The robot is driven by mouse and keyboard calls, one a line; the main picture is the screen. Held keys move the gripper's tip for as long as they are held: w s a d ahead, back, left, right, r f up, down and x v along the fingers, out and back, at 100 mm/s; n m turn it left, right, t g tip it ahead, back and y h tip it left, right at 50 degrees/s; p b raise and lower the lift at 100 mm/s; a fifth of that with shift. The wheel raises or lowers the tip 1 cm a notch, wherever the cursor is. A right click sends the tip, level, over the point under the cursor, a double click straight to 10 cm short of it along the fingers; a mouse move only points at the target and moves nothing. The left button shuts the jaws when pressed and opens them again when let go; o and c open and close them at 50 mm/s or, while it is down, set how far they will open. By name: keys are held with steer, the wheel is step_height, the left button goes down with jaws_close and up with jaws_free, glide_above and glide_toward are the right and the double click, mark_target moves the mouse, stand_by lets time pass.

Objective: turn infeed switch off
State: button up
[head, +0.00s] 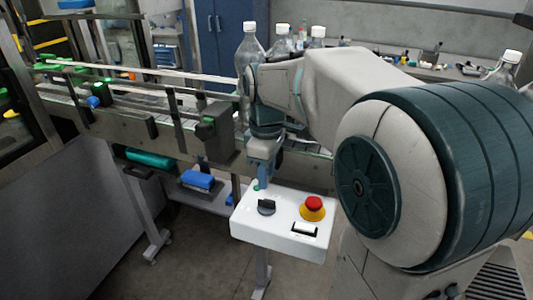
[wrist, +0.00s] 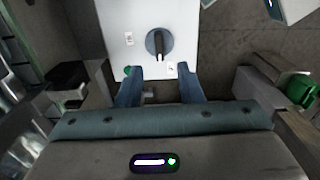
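The infeed switch looks to be the black rotary knob (head: 266,207) on the white control box (head: 250,226). In the wrist view the knob (wrist: 159,44) has a grey round base, and its raised bar runs nearly up and down the picture. Small labels sit beside it, too small to read. My gripper (wrist: 160,70) is open and empty, its two blue fingers spread apart below the knob in the wrist view. In the head view my gripper (head: 262,178) is at the box's far edge, behind the knob and not around it.
A red emergency stop button (head: 313,203) on a yellow base and a white-and-black switch (head: 304,229) share the box. A green lamp or button (wrist: 127,70) is near the left finger. The conveyor (head: 160,124) with rails and clear bottles (head: 249,50) stands behind.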

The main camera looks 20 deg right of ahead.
step_height(320, 180, up, 6)
stand_by(0.5)
steer(key=s+f+m+t, duration=0.3)
steer(key=s+f+m, duration=0.8)
steer(key=s, duration=0.3)
steer(key=shift+s+d, duration=0.15)
steer(key=shift+s, duration=0.1)
